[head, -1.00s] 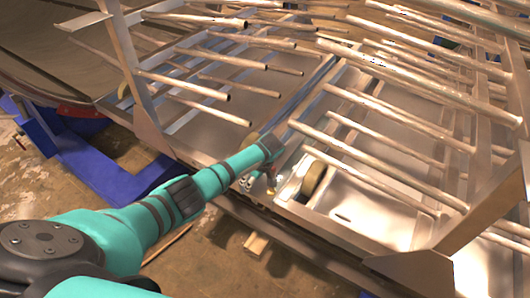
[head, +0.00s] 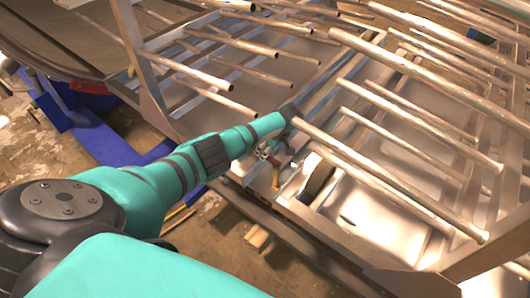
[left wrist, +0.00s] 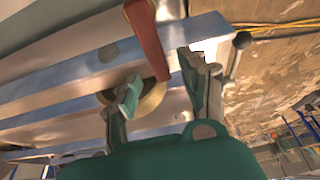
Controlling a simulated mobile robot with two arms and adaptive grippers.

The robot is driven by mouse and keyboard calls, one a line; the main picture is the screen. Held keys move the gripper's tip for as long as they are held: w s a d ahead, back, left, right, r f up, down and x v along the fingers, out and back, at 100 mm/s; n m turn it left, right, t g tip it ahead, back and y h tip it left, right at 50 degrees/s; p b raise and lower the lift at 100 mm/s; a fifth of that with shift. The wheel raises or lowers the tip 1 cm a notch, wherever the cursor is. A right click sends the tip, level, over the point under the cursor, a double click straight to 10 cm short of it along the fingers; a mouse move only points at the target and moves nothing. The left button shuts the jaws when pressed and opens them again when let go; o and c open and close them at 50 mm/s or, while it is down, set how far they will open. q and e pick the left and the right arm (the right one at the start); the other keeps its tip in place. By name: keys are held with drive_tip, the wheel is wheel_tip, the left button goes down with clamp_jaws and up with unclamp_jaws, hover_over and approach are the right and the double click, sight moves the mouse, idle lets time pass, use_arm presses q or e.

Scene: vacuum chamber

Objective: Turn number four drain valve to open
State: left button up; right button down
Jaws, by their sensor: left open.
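My left gripper (head: 268,154) reaches down to the front edge of the metal rack frame in the head view. In the left wrist view its two fingers (left wrist: 160,68) are apart and the gripper is open. A red lever (left wrist: 147,36), which looks like a valve handle, hangs in from the top of that view. Its lower end shows between the fingertips; I cannot tell whether either finger touches it. A small reddish piece (head: 276,170) shows beside the gripper in the head view. No valve number is readable. My right gripper is out of view.
Metal tubes (head: 400,135) stick out in rows over the frame, close to my left arm. A round tan wheel (left wrist: 150,103) sits behind the fingers. A ball-ended rod (left wrist: 240,48) stands to their right. A blue support (head: 95,140) is at left.

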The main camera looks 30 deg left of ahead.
use_arm(q)
drive_tip(key=shift+b+x, duration=0.4)
drive_tip(key=shift+x, duration=0.95)
clamp_jaws()
